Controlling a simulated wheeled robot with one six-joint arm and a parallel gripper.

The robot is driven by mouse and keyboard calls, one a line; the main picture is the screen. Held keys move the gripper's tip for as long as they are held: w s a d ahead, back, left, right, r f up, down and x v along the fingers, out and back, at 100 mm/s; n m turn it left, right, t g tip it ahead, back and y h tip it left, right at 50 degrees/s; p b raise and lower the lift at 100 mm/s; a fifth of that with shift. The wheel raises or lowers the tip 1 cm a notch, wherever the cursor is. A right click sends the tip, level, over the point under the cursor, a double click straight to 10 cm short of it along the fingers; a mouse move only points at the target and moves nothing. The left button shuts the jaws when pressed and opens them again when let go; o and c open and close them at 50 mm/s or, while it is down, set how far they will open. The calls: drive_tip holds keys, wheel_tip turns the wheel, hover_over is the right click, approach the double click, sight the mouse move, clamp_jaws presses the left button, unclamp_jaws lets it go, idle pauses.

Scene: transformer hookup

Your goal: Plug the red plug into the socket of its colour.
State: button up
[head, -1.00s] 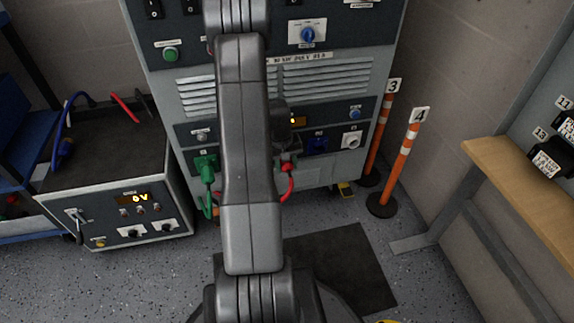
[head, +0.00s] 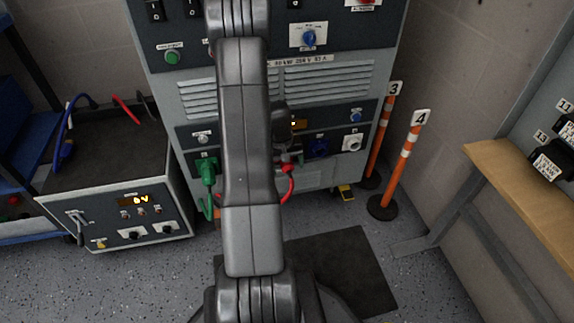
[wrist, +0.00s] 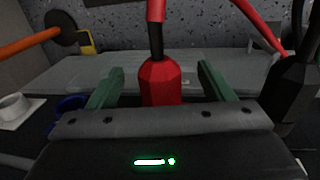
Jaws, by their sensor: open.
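The red plug (wrist: 160,82) stands between the two green fingers of my gripper (wrist: 160,86) in the wrist view. Gaps show on both sides of it, so the fingers are open around it, not closed on it. Its cable leaves the plug's top end in that view; its other end is hidden behind my gripper body. In the head view the red cable (head: 290,186) loops just right of my arm, below the cabinet's socket row. My arm hides part of that row there. I cannot make out a red socket or whether the plug is seated.
The green plug (head: 207,172) is at the panel left of my arm. A blue socket (head: 318,147) and a white socket (head: 352,143) are to the right. Orange posts (head: 408,150) stand right of the cabinet (head: 320,80). A grey box (head: 125,215) stands left.

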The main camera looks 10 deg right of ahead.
drive_tip(key=shift+r, duration=0.15)
drive_tip(key=shift+a+r+p, duration=0.15)
drive_tip(key=shift+r+p, duration=0.65)
drive_tip(key=shift+r, duration=0.3)
drive_tip(key=shift+a+r+p, duration=0.2)
drive_tip(key=shift+r+p, duration=0.55)
drive_tip(key=shift+r, duration=0.4)
drive_tip(key=shift+a+r+p, duration=0.15)
drive_tip(key=shift+r+p, duration=0.65)
drive_tip(key=shift+r, duration=0.3)
wheel_tip(320, 180, up, 14)
drive_tip(key=a+p, duration=0.1)
drive_tip(key=p, duration=0.3)
drive_tip(key=shift+a+f, duration=0.15)
drive_tip(key=shift+a, duration=0.25)
drive_tip(key=shift+f, duration=0.1)
drive_tip(key=f+b, duration=0.1)
drive_tip(key=f, duration=0.4)
drive_tip(key=d+f+b, duration=0.1)
drive_tip(key=f+b, duration=0.1)
drive_tip(key=f, duration=0.3)
drive_tip(key=d+f+b, duration=0.1)
drive_tip(key=f+b, duration=0.1)
drive_tip(key=f, duration=0.3)
